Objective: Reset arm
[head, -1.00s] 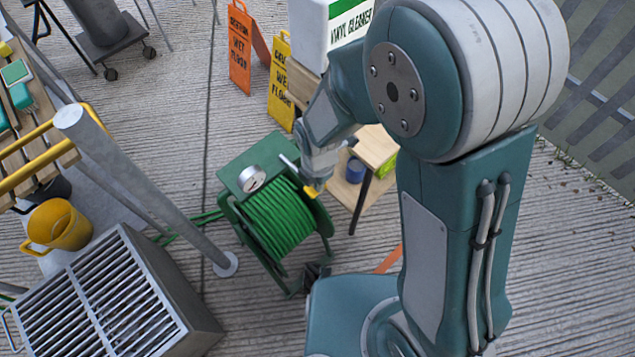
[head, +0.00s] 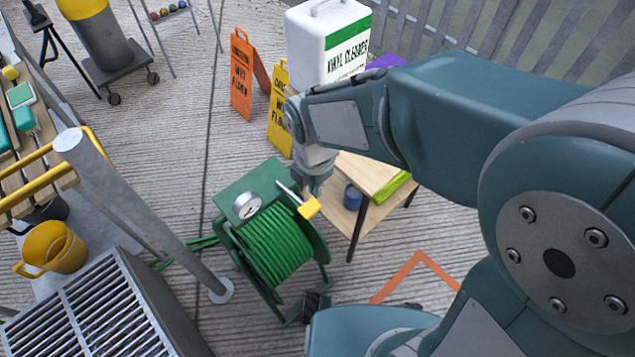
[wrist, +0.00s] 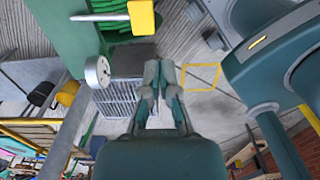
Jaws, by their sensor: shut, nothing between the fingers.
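My gripper (wrist: 159,75) shows in the wrist view with its fingers together and nothing held. In the head view my gripper (head: 308,188) points down beside the top of the green hose reel (head: 270,248). A yellow-tipped handle (head: 309,208) of the reel lies right by the fingertips in that view; I cannot tell whether they touch. In the wrist view the yellow handle tip (wrist: 142,17) is apart from the fingers, above them in the picture. My arm is bent and spans the right half of the head view.
A small wooden table (head: 368,172) with a white vinyl cleaner jug (head: 325,45) stands behind the gripper. Wet-floor signs (head: 241,75) stand at the back. A metal post (head: 140,215), a yellow bucket (head: 55,247) and a grated box (head: 95,310) are at left. An orange floor mark (head: 418,262) shows near the reel.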

